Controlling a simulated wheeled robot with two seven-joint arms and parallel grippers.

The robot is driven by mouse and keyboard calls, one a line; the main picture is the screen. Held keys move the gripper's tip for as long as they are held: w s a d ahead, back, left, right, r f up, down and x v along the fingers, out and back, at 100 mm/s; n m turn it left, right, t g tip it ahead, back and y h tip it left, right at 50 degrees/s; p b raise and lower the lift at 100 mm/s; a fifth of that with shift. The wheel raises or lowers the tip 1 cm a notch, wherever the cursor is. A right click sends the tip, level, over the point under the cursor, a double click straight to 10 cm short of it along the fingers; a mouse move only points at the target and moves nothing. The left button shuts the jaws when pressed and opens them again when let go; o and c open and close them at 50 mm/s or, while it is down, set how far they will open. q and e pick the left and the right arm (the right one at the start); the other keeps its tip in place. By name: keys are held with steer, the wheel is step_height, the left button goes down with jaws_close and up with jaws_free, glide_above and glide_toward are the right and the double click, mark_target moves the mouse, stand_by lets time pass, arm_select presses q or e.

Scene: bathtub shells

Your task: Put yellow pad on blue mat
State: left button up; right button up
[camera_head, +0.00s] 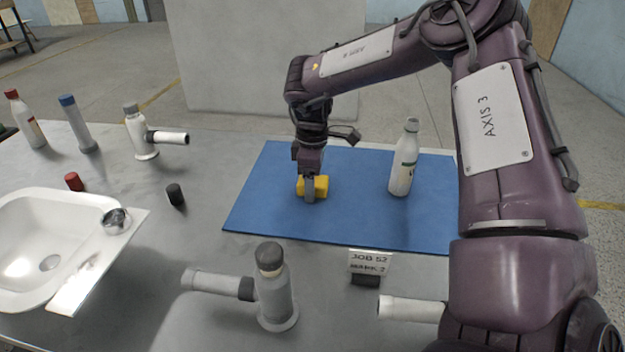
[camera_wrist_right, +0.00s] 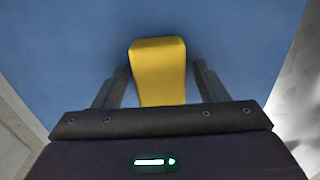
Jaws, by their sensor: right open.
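The yellow pad (camera_head: 321,187) is on the blue mat (camera_head: 275,205), left of the mat's middle. My right gripper (camera_head: 312,192) is low over the mat, with its fingers at the pad. In the right wrist view the pad (camera_wrist_right: 158,68) lies between the two open fingers (camera_wrist_right: 160,85), with blue mat (camera_wrist_right: 230,40) around it. Small gaps show between the pad and the fingers. Part of the pad is hidden by a finger in the head view. My left gripper is not in view.
A white bottle (camera_head: 403,160) stands on the mat to the right of my gripper. A grey fitting (camera_head: 272,290), a sign (camera_head: 370,262) and a white pipe (camera_head: 410,309) are in front. A white basin (camera_head: 40,225) and several bottles are at left.

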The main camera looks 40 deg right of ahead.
steer(key=shift+r, duration=0.25)
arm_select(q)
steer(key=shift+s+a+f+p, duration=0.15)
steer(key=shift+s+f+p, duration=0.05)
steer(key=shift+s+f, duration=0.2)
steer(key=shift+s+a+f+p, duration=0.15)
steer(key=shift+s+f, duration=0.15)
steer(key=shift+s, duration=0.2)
arm_select(e)
step_height(320, 180, up, 12)
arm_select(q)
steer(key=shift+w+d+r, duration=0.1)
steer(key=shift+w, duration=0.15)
arm_select(e)
steer(key=shift+f, duration=0.15)
